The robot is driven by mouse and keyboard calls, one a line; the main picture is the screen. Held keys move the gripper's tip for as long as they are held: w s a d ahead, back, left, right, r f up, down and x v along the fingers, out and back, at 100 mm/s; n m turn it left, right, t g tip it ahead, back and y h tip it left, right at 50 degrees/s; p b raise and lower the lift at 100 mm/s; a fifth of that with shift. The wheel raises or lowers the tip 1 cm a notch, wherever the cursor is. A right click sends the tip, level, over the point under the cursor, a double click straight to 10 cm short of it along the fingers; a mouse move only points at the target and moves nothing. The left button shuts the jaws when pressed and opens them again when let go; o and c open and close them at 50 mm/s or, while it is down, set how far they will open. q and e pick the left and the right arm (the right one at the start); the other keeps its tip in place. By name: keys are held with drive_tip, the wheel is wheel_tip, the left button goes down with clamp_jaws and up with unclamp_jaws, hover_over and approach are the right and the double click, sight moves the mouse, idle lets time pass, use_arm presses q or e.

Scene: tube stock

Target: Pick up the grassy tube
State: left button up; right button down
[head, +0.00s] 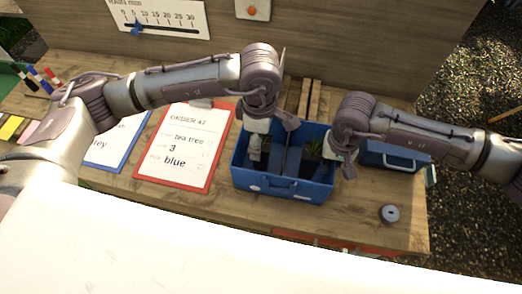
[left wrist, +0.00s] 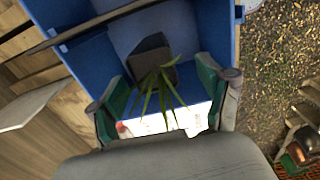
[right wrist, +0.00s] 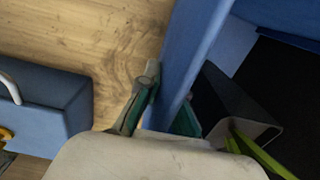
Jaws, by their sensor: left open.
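The blue crate (head: 285,190) stands on the bench and has a divider. My left gripper (head: 257,152) reaches down into its left compartment. In the left wrist view the grassy tube (left wrist: 150,58), a dark square pot with long thin green leaves, shows beyond and between the open fingers (left wrist: 165,105); the fingers do not touch the pot. My right gripper (head: 345,160) is at the crate's right rim, its fingers (right wrist: 162,108) on both sides of the blue wall (right wrist: 190,50). Another dark pot with narrow leaves (right wrist: 255,150) is inside that wall; leaves show in the right compartment (head: 313,150).
A red-framed order sheet (head: 180,185) and a blue-framed sheet (head: 105,160) lie left of the crate. A blue box (head: 395,160) stands to the right. A small grey round object (head: 389,214) lies on the bench's front right, with bare wood around it.

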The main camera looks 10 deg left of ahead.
use_arm(q)
drive_tip(key=shift+w+d+f, duration=0.1)
drive_tip(key=shift+w+f, duration=0.1)
drive_tip(key=shift+f, duration=1.2)
drive_tip(key=shift+w+f, duration=0.2)
drive_tip(key=shift+f, duration=1.15)
drive_tip(key=c, duration=1.4)
